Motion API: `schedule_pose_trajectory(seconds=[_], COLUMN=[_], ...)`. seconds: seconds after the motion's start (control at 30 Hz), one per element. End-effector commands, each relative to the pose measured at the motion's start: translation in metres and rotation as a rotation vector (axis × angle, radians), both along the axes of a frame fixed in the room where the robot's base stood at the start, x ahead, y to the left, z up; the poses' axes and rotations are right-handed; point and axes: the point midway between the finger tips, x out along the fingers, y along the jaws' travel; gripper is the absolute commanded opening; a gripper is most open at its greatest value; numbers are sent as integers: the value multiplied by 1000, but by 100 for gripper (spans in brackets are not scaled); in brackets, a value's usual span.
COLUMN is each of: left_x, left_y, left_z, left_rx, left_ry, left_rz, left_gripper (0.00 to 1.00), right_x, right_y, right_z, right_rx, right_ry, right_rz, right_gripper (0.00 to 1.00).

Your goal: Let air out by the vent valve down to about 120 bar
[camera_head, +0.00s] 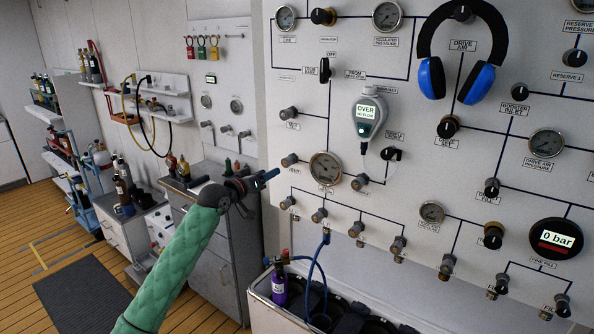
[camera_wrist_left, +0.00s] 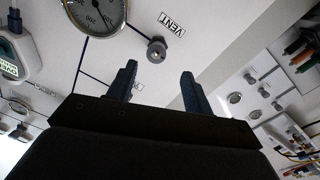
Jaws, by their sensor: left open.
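The vent valve is a small grey knob (camera_head: 290,160) on the white panel, with a VENT label just below it. In the left wrist view the knob (camera_wrist_left: 157,50) and its label (camera_wrist_left: 172,25) lie just beyond the fingertips. A round pressure gauge (camera_head: 325,168) sits to the knob's right in the head view, and part of it shows in the wrist view (camera_wrist_left: 95,15). Its reading is too small to tell. My left gripper (camera_head: 270,175) is open and empty, left of and slightly below the knob, apart from it. My right gripper is not in view.
Blue ear defenders (camera_head: 462,55) hang higher up. A round display (camera_head: 556,240) reads 0 bar. Several outlet knobs line the panel below. A bin (camera_head: 262,300) with cylinders and a blue hose stands underneath.

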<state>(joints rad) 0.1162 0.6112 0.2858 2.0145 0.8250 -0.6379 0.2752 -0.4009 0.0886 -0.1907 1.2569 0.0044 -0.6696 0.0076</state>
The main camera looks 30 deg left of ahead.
Motion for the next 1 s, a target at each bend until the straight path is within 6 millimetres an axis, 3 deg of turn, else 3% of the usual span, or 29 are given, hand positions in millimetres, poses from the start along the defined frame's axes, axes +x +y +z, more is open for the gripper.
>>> schedule_pose_trajectory(seconds=[0.4, 0.67, 1.0], left_x=[3, 7, 44], left_y=[-2, -3, -7], left_z=[4, 6, 8], left_rx=[396, 471, 469], left_ry=[-44, -57, -57], left_rz=[-4, -4, -2], left_gripper=[51, 51, 51], right_x=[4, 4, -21], right_y=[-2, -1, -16], right_z=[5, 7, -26], right_rx=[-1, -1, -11], right_ry=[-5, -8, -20], right_rz=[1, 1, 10], right_gripper=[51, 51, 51])
